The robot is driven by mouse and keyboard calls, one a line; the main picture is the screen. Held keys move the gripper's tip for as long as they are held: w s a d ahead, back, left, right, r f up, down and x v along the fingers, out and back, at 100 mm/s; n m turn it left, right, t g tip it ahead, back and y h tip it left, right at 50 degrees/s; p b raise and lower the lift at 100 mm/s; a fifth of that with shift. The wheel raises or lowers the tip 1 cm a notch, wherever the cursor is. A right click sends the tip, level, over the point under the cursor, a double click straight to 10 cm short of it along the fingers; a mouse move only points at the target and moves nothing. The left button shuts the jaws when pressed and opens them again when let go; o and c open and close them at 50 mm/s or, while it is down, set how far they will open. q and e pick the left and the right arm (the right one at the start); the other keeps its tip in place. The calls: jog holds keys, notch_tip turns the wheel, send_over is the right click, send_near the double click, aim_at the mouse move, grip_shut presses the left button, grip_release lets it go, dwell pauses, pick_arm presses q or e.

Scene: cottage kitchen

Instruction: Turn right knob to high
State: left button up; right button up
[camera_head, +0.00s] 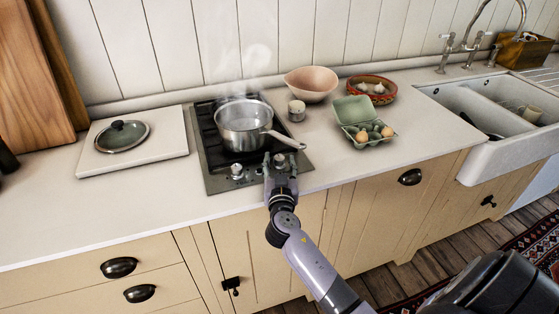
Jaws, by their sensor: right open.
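The hob (213,182) is set in the worktop, with two silver knobs along its front edge. The left knob (237,171) stands clear. The right knob (279,160) is at the fingertips of my right gripper (279,163), which reaches in from the front. This gripper is open, its fingers at the knob; I cannot tell whether they touch it. The knob's marking is too small to read. A steaming saucepan (243,127) sits on the hob just behind the knobs, its handle pointing right above the gripper. My left gripper is not in view.
A glass lid (122,136) lies on a pale board (170,146) at left. Right of the hob are a small pot (296,110), a pink bowl (311,83), an egg carton (353,107) and a red bowl (371,88). A sink (497,124) is at far right.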

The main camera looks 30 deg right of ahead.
jog(key=shift+w, duration=0.15)
grip_shut()
dwell(0.6)
